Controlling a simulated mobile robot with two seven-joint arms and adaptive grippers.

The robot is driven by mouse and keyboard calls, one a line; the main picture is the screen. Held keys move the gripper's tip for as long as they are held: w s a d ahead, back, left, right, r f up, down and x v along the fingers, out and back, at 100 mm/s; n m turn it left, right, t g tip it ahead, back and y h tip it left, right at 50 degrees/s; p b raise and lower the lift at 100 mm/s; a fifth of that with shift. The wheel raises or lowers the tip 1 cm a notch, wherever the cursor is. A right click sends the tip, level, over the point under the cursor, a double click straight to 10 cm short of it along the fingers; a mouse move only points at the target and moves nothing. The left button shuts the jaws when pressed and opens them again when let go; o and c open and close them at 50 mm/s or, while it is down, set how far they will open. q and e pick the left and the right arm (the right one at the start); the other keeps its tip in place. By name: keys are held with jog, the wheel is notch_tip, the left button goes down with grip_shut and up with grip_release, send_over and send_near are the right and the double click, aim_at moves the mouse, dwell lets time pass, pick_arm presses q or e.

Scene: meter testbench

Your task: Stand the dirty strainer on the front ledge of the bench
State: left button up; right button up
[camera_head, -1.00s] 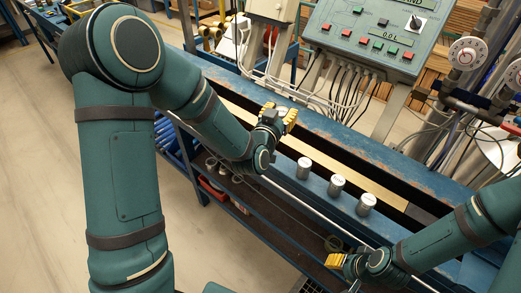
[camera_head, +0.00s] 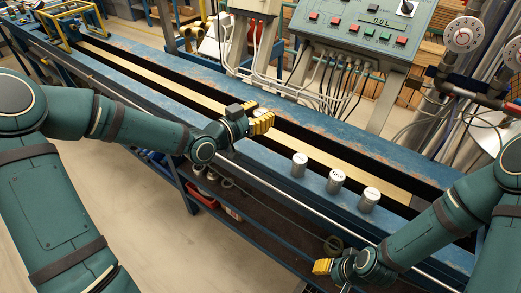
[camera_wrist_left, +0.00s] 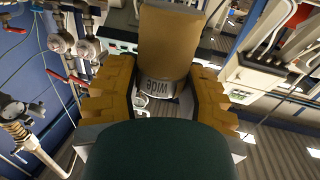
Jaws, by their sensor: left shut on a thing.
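My left gripper (camera_head: 262,122) is over the bench's front side, left of three silver cylinders (camera_head: 300,165). In the left wrist view, its yellow fingers (camera_wrist_left: 165,100) are shut on a brown-stained cylinder (camera_wrist_left: 165,45), which I take to be the dirty strainer. A grey band with the word "wide" shows at its near end. In the head view only a pale bit of it shows at the fingers. The front ledge (camera_head: 240,165) is the blue strip in front of the dark slot. My right gripper (camera_head: 322,267) is low in front of the bench; its finger gap is unclear.
The other two silver cylinders (camera_head: 336,181) (camera_head: 369,200) stand upright in a row on the ledge. A control panel (camera_head: 365,28) with cables stands behind. A lower shelf (camera_head: 262,215) holds red bins. The ledge is bare left of my left gripper.

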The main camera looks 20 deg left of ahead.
pick_arm(q)
notch_tip(320, 180, down, 9)
jog(key=shift+w+f+b, duration=0.1)
jog(key=shift+b, duration=0.9)
jog(key=shift+f, duration=0.1)
jog(key=o, duration=1.1)
jog(key=shift+o, duration=0.2)
